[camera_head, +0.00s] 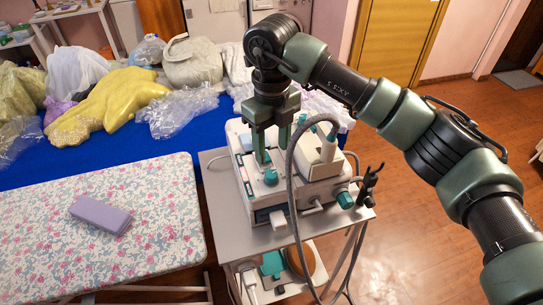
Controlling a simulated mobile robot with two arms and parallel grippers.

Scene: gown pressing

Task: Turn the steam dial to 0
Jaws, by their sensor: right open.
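A white steam machine (246,186) with teal knobs stands on a small grey trolley. A teal knob (270,178) sits on its upper face, and a second teal knob (345,200) is on its right side. I cannot read any dial marks or the 0, so I cannot tell which knob is the steam dial or its setting. My right gripper (270,158) is open and points down just above and behind the upper knob. Whether a fingertip touches the machine is unclear. My left gripper is not in view.
A hose (291,178) loops up beside my right gripper, near the steam iron (328,146). A floral ironing board (150,230) with a purple block (101,215) is at left. Bags and a yellow garment (115,100) lie on the blue table (110,163) behind. Floor at right is clear.

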